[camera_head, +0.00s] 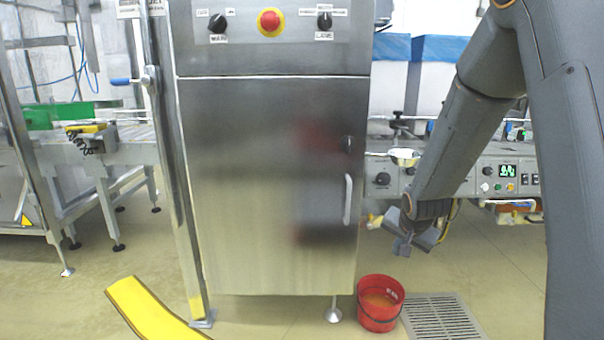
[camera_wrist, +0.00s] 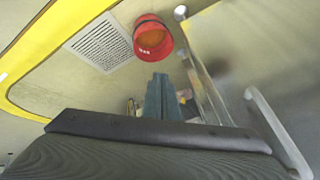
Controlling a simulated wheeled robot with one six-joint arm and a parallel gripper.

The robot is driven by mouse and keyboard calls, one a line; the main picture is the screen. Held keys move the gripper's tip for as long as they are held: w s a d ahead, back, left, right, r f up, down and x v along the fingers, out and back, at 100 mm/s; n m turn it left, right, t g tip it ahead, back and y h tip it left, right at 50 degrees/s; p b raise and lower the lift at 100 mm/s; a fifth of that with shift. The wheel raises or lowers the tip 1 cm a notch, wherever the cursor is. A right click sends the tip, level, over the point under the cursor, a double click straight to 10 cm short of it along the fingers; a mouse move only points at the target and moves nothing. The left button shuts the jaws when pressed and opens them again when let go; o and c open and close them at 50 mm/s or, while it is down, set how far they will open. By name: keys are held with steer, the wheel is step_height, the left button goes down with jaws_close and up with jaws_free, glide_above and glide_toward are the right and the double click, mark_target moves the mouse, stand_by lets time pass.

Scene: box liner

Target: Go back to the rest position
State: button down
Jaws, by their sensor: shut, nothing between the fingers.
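My gripper (camera_head: 403,246) hangs at the end of my grey arm on the right side of the head view. It is in front of the machine panel and above the floor, up and right of the red bucket. In the wrist view the gripper fingers (camera_wrist: 160,98) show at the middle, close together and empty. No object is held.
A steel cabinet (camera_head: 270,190) with a handle stands in the middle. A red bucket (camera_head: 380,305) sits on the floor by its right corner, next to a floor grate (camera_head: 440,316). A control panel (camera_head: 508,171) is behind my arm. A conveyor (camera_head: 120,140) stands left.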

steer(key=s+a+r+n+g, duration=0.2)
steer(key=s+a+n, duration=0.2)
steer(key=s, duration=0.9)
steer(key=s+a+r+n+g, duration=0.1)
steer(key=s+a+n+g, duration=0.2)
steer(key=s, duration=0.9)
steer(key=s+a+r+n+g+y, duration=0.15)
steer(key=s+a+n, duration=0.25)
steer(key=s+a, duration=0.5)
steer(key=s+a+r+n, duration=0.3)
steer(key=s+a, duration=0.2)
steer(key=a, duration=0.7)
steer(key=d+r+m+p, duration=0.3)
steer(key=d+r+p, duration=0.7)
steer(key=r+p, duration=0.3)
steer(key=d+r+m+p, duration=0.3)
steer(key=d+r+p, duration=0.7)
steer(key=p, duration=0.8)
step_height(320, 180, up, 4)
steer(key=shift+d+f+h, duration=0.25)
steer(key=shift+d+h, duration=0.1)
steer(key=shift+h, duration=0.1)
